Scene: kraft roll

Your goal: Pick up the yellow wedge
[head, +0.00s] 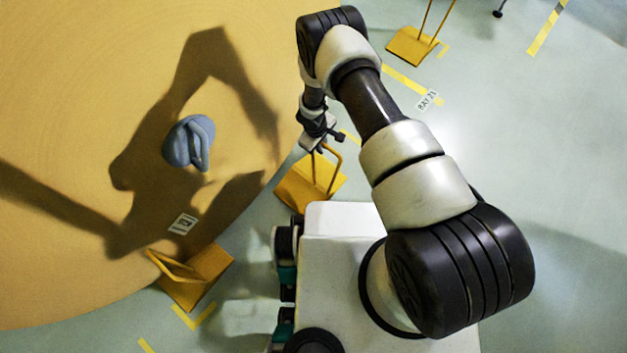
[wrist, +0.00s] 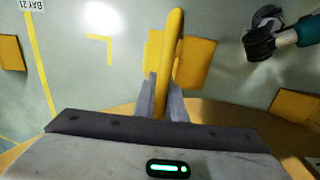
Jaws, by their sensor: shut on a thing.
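The yellow wedge (head: 298,188) has a flat plate and an upright bar handle, and is beside the big kraft roll in the head view. My gripper (head: 318,138) is above the plate, at the top of its handle. In the wrist view, my gripper (wrist: 162,98) has its two grey fingers on either side of the yellow handle, shut on it. The wedge's plate (wrist: 198,62) shows beyond the handle. I cannot tell whether the plate touches the floor.
The kraft roll (head: 60,120) fills the left, with a blue-grey folded thing (head: 185,145) and a white label (head: 183,223) on it. Other yellow wedges stand at lower left (head: 192,278) and at the top (head: 413,46). Pale floor on the right is mostly free.

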